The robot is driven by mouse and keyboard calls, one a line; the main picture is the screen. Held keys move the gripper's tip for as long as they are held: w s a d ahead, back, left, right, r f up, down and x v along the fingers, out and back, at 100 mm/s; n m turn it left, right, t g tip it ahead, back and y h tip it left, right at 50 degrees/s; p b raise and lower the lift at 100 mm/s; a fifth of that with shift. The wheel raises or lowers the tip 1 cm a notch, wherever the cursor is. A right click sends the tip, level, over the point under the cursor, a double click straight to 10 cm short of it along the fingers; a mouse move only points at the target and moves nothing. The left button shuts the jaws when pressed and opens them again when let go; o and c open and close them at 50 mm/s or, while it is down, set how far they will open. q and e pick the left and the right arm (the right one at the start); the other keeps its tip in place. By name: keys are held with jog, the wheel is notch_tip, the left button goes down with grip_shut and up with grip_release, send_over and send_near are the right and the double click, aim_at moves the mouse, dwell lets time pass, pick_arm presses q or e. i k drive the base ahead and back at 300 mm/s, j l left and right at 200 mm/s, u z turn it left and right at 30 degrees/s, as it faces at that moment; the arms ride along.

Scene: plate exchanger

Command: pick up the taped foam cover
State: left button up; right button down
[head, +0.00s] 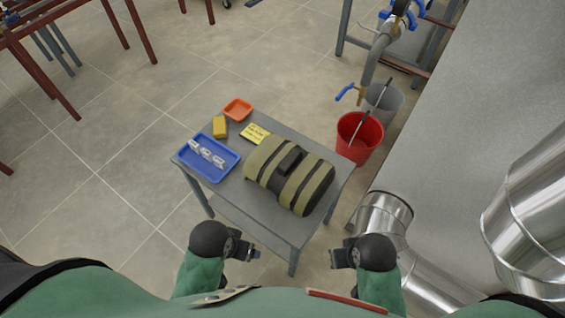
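The taped foam cover (267,161) lies on the right part of a small grey table (237,203). It is a dark, rounded block wrapped in wide olive-tan bands of tape, with a black raised piece on top. My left gripper (257,254) is in front of the table's near edge, apart from the cover. My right gripper (334,257) is also in front of the table, to the right and apart from the cover. Neither gripper visibly holds anything. The fingers are too small to tell how far apart they are.
On the table are a blue tray (184,160) with several white pieces, a yellow sponge-like block (219,127), an orange dish (238,109) and a yellow note (255,133). A red bucket (352,148) and a grey bucket (394,103) stand right. Silver ducting (386,211) is near my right arm.

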aim_at(299, 178)
jog(key=k+j, duration=0.1)
jog(key=z, duration=0.3)
jog(key=j+z, duration=0.75)
jog(key=z, duration=0.2)
jog(key=k+j+z, duration=0.1)
jog(key=j+z, duration=0.35)
jog(key=k+j+z, duration=0.1)
jog(key=j, duration=0.4)
jog(key=k+j+z, duration=0.15)
jog(key=j, duration=0.3)
jog(key=k+j+z, duration=0.1)
jog(key=k+j, duration=0.25)
jog(key=k+j+z, duration=0.1)
jog(key=j, duration=0.45)
jog(key=k+j+z, duration=0.1)
jog(key=k+j, duration=0.35)
jog(key=j, duration=0.25)
jog(key=k+j, duration=0.1)
jog(key=j, duration=0.3)
jog(key=k+j, duration=0.1)
jog(key=j, duration=0.25)
jog(key=i+j, duration=0.15)
